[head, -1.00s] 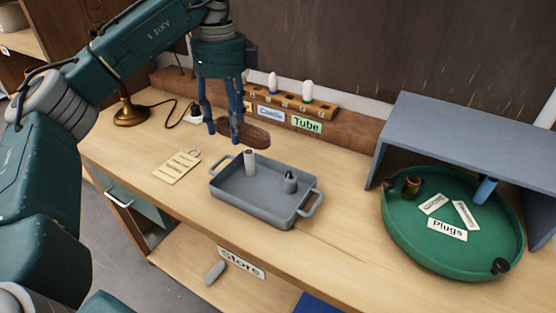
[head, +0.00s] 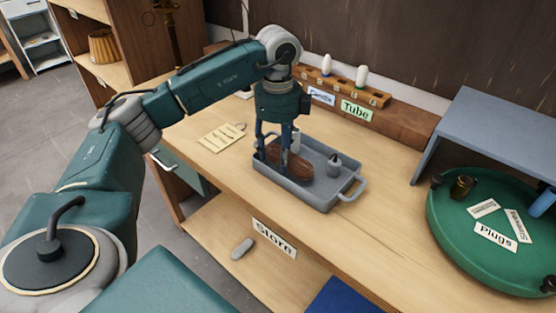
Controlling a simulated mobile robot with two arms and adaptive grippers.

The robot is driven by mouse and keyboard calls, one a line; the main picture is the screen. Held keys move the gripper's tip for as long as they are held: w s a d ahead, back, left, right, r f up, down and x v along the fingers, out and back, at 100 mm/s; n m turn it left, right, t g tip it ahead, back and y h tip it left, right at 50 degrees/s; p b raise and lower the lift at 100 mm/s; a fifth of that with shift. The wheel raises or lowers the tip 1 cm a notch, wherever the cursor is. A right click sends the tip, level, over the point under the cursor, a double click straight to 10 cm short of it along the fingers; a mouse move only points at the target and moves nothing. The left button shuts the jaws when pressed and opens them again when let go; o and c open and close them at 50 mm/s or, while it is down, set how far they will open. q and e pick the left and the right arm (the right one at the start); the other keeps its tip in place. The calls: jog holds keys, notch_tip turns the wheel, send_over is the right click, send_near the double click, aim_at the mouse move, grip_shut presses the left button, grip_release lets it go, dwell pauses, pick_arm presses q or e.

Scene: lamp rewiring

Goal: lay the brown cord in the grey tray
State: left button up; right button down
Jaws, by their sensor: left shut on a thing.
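The grey tray (head: 318,198) sits on the wooden bench, with handles at its ends. My left gripper (head: 277,165) points straight down over the left part of the tray, shut on the brown cord (head: 298,168). The cord is a coiled brown bundle low inside the tray outline, partly hidden by the fingers. I cannot tell whether it touches the tray floor. A small dark grey fitting (head: 334,167) stands in the tray to the right of the cord. A pale cylinder (head: 296,140) stands behind the cord, mostly hidden. My right gripper is not in view.
A wooden bulb rack (head: 375,95) is at the back. A paper tag (head: 222,137) lies left of the grey tray. Bench front is clear.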

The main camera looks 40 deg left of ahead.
aim_at(278, 154)
pick_arm(q)
notch_tip(278, 154, down, 3)
dwell(0.3)
jog(key=shift+f, duration=0.15)
jog(key=o, duration=0.9)
